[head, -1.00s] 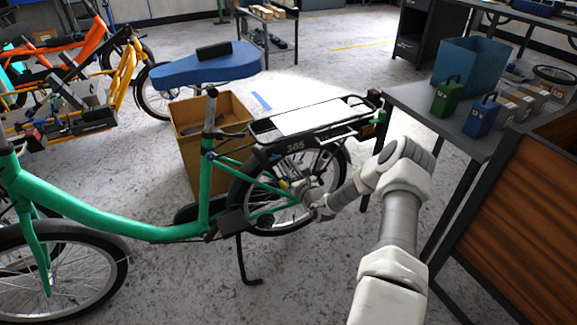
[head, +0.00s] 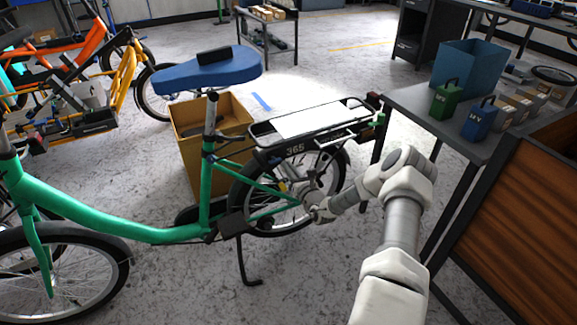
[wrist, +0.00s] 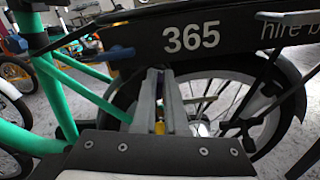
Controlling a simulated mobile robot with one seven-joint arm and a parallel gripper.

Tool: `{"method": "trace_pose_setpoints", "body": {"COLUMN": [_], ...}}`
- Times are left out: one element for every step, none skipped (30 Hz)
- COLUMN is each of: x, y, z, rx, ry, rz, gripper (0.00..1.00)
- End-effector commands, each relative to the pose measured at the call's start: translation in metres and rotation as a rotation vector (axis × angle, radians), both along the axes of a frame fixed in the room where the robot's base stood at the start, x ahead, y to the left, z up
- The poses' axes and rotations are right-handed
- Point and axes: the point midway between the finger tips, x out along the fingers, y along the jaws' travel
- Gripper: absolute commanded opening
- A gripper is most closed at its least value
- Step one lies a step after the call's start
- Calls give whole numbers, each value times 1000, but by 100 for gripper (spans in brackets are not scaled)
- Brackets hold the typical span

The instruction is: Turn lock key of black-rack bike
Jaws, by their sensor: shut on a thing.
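The green bike with the black rack (head: 262,130) stands on its kickstand, its rear wheel (head: 340,172) to the right. The number 365 shows on the rack's side panel, also in the wrist view (wrist: 235,38). My gripper (head: 290,186) is at the upper part of the rear wheel, below the rack. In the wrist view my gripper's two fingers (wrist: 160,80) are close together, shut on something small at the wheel. It is at the lock area, so I take it as the lock key; the fingers mostly hide it. The lock body cannot be made out clearly.
A worktable (head: 405,98) with a blue bin (head: 468,68) and green and blue boxes stands at the right. A yellow-brown crate (head: 190,150) is behind the bike. Orange and yellow bikes (head: 60,62) stand at the far left. Open floor lies beyond the rack.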

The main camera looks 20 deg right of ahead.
Motion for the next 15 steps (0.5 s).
{"method": "trace_pose_setpoints", "body": {"x": [-1, -1, -1, -1, -1, -1, -1, -1, -1, -1, -1, -1, -1, -1, -1], "y": [-1, -1, -1, -1, -2, -2, -2, -3, -3, -3, -3, -3, -4, -4, -4], "z": [1, 1, 1, 0, 0, 0, 0, 0, -1, -1, -2, -2, -2, -2, -3], "rx": [44, 73, 111, 138, 167, 206, 235, 264, 301, 330, 359, 397, 425, 453, 491], "ry": [4, 5, 7, 8, 9, 10, 10, 12, 14, 15, 16, 17, 17, 18, 20], "rz": [-1, -1, -1, -1, 0, -1, -1, -2, -1, -1, -1, -1, -1, -1, -1], "gripper": [0, 0, 0, 0, 0, 0, 0, 0, 0, 0, 0, 0, 0, 0, 0]}}
